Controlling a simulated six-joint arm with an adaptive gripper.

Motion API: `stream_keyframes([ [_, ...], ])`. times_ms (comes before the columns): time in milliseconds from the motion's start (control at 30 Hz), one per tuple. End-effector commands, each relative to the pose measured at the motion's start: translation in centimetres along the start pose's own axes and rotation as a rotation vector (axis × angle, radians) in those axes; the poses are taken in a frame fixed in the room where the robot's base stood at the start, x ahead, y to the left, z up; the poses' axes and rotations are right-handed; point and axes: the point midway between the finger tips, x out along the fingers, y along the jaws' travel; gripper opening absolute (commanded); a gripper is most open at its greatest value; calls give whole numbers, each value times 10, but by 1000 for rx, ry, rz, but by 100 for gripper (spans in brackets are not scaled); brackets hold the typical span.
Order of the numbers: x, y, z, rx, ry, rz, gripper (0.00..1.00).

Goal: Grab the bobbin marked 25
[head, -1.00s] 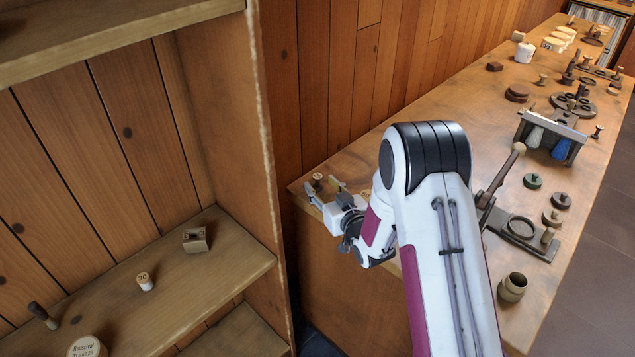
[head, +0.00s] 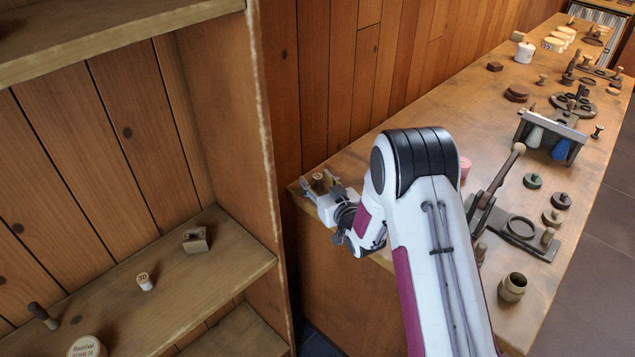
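A small wooden bobbin (head: 318,178) with a dark top stands upright at the left corner of the long bench. Its marking is too small to read. My gripper (head: 319,182) is low over the bench there, its two fingers apart, one on each side of this bobbin. I cannot tell whether either finger touches it. Its lower part is hidden by the gripper. Another bobbin (head: 145,281), with a pale top marked 30, stands on the shelf at the left, away from my gripper.
The shelf (head: 215,262) also holds a wooden block (head: 195,240), a dark-handled tool (head: 42,315) and a round labelled box (head: 87,347). The shelf's side panel rises left of my gripper. A lever tool (head: 510,225) and a small pot (head: 512,287) stand right of my arm.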

Motion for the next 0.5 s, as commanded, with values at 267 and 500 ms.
stream_keyframes([
  [267, 0, 0, 0, 0, 0, 0, 10],
  [500, 0, 0, 0, 0, 0, 0, 10],
])
